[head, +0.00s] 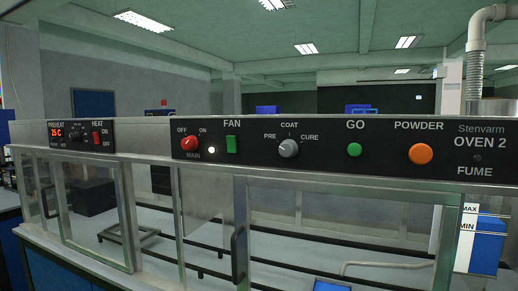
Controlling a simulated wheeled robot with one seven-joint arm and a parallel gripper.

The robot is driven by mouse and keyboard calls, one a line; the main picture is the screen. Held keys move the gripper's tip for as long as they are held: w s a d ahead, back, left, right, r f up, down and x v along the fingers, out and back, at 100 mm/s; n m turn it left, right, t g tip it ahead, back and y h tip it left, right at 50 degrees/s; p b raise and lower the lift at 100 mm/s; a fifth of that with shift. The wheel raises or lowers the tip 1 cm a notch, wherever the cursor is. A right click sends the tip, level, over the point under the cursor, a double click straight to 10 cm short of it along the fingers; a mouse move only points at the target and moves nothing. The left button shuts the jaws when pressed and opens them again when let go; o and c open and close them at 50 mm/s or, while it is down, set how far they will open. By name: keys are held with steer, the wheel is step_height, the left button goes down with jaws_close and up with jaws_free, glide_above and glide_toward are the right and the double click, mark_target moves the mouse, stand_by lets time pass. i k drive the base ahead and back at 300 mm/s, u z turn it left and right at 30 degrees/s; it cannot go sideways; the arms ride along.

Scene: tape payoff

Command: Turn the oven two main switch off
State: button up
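The oven two control panel (320,165) runs across the head view, labelled "Stenvarm OVEN 2" at its right end. Its main switch (190,144) is a red rotary knob at the panel's left, with OFF printed at its upper left, ON at its upper right and MAIN below. Its pointer mark is too small to read surely. A small round lamp (212,150) just right of the knob is lit white. My gripper is not in view.
Right of the knob are the green FAN switch (231,145), grey COAT knob (288,148), green GO button (354,150) and orange POWDER button (420,154). A separate PREHEAT panel (83,136) reads 25 C. Glass doors with handles (239,254) lie below.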

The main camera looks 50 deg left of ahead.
mark_target(191, 144)
steer(key=z, duration=0.7)
steer(key=k, duration=0.15)
steer(key=u, duration=2.65)
